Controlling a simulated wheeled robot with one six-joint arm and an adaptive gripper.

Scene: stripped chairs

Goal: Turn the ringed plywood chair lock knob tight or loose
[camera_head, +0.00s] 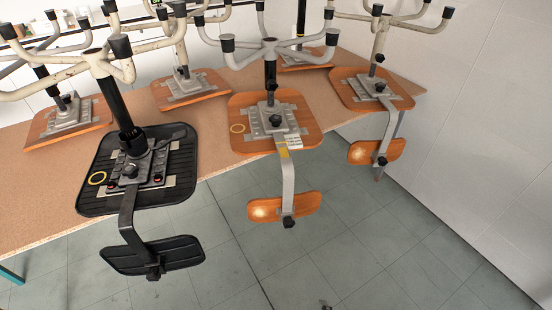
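The ringed plywood chair (303,134) stands upside down near the middle of the table's front edge. Its orange-brown seat has a pale yellow ring (237,128) on the left. A dark knob (275,121) sits by the metal plate under the seat, where the grey back bar starts. Another dark knob (288,221) is at the lower end of the bar, on the plywood backrest (262,209) hanging past the table edge. I cannot tell whether either knob is tight or loose. My gripper is not in view.
A black chair (183,136) with its own yellow ring stands upside down to the left. Another plywood chair (345,88) stands to the right, more behind. The brown table (225,168) carries them. The tiled floor (350,265) in front looks mostly clear. A white wall (480,130) bounds the right.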

